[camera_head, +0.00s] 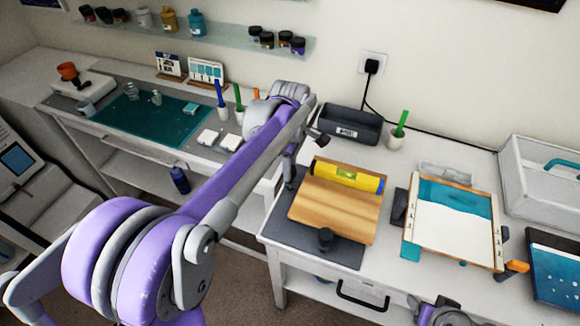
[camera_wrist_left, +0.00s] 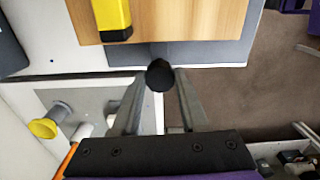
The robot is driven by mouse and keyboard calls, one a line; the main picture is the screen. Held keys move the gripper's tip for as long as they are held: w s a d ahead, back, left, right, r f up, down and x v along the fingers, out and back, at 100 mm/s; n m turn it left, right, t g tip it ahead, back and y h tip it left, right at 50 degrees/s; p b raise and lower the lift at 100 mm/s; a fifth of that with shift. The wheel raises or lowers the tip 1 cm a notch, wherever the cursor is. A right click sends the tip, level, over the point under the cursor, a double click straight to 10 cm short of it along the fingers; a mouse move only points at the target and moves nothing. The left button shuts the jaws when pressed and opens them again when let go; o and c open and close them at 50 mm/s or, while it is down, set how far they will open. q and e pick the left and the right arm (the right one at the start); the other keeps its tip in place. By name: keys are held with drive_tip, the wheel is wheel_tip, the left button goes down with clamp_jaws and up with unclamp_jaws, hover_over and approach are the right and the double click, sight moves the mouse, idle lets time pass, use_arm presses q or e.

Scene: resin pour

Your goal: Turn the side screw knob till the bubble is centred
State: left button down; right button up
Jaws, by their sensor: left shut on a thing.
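A wooden levelling board (camera_head: 335,215) lies on a dark grey mat (camera_head: 284,238) on the white table. A yellow spirit level (camera_head: 369,183) with a green vial lies along its back edge; the bubble is too small to place. The level's end also shows in the left wrist view (camera_wrist_left: 112,18). My left gripper (camera_head: 289,185) is at the board's left side. In the left wrist view my left gripper (camera_wrist_left: 159,90) is shut on the black side screw knob (camera_wrist_left: 159,75). Another black knob (camera_head: 325,238) stands at the board's front edge. Part of my right arm shows at the bottom; its jaws are unclear.
A clipboard-like frame (camera_head: 450,235) with a teal and white panel lies right of the board. A dark tray (camera_head: 349,125) and a green-tipped pen in a cup (camera_head: 396,138) stand behind. A white case (camera_head: 545,180) is at far right. Open floor lies before the table.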

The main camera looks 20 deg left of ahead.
use_arm(q)
drive_tip(key=m, duration=0.5)
drive_tip(key=shift+s+f+m, duration=0.1)
drive_tip(key=shift+m, duration=0.2)
drive_tip(key=m+b, duration=0.1)
drive_tip(key=m, duration=0.4)
drive_tip(key=shift+m, duration=0.3)
drive_tip(key=shift+c, duration=2.1)
unclamp_jaws()
wheel_tip(320, 180, up, 11)
drive_tip(key=shift+p, duration=0.4)
